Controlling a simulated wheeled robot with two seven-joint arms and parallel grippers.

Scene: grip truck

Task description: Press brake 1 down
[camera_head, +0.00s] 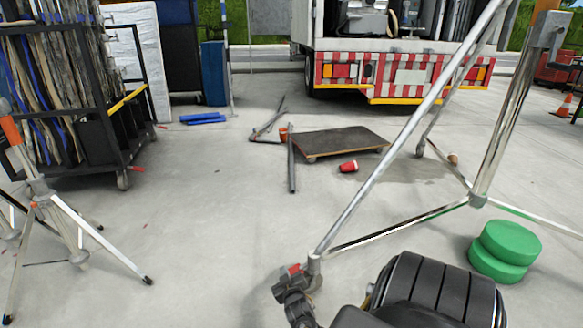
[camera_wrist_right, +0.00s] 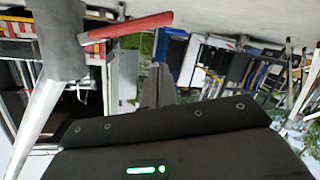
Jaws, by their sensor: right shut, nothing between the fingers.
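Brake 1 looks like the red lever (camera_head: 293,270) low on the near foot of a silver tripod stand, at the bottom middle of the head view. In the right wrist view, which is upside down, a long red lever (camera_wrist_right: 125,27) sticks out to the right from a grey hub (camera_wrist_right: 55,45). My right gripper (camera_wrist_right: 158,72) is shut and empty, its fingers close together in the right wrist view. In that picture the lever lies above and left of the fingertips, with a visible gap. My left gripper is out of view.
The stand's silver leg (camera_head: 400,140) slants up to the right. Green discs (camera_head: 505,250) lie at right. Another tripod (camera_head: 50,200) stands at left. Floor at centre left is clear.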

